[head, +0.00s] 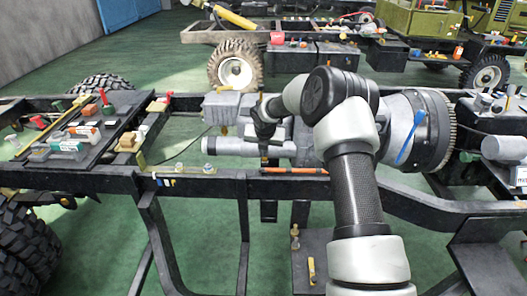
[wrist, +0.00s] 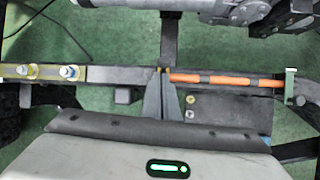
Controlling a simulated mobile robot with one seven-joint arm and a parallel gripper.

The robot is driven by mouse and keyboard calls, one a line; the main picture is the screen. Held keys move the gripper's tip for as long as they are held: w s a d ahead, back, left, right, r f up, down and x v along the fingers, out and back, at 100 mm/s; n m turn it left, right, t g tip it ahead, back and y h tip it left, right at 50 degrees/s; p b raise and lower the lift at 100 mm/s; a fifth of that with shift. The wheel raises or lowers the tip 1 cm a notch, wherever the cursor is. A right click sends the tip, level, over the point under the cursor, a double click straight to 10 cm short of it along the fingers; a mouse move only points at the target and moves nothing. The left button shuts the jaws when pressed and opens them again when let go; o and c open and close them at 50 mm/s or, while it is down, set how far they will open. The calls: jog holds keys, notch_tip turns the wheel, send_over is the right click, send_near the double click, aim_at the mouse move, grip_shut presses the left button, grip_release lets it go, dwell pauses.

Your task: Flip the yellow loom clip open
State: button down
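My gripper (wrist: 162,76) points at the dark frame rail, with its two dark fingers close together. A small yellow piece (wrist: 161,70), likely the yellow loom clip, shows right at the fingertips, at the left end of the orange loom (wrist: 220,79). The fingers cover most of it; I cannot tell whether they pinch it or how far it is open. In the head view my gripper (head: 264,152) hangs down over the rail, by the left end of the orange loom (head: 295,171). The clip is not clear there.
A green clip (wrist: 290,82) sits at the loom's right end. A yellowish plate with two bolts (wrist: 42,72) lies on the rail to the left. A grey motor-like cylinder (head: 225,146) is close behind the gripper. A tray (head: 88,180) with small parts stands left.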

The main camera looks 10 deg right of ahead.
jog(key=shift+w+d+r+p, duration=0.1)
jog(key=shift+w+d+p, duration=0.1)
jog(key=shift+w+p, duration=0.3)
jog(key=shift+w+d+r+p, duration=0.1)
jog(key=shift+w+d+p, duration=0.05)
jog(key=shift+w+p, duration=0.35)
jog(key=shift+w+d+f, duration=0.1)
jog(key=shift+w+f, duration=0.05)
jog(key=shift+w, duration=0.45)
jog(key=shift+s, duration=0.15)
jog(key=shift+r+p, duration=0.7)
jog(key=shift+r, duration=0.1)
jog(key=shift+w+r, duration=0.1)
jog(key=shift+w, duration=0.15)
jog(key=shift+r, duration=0.1)
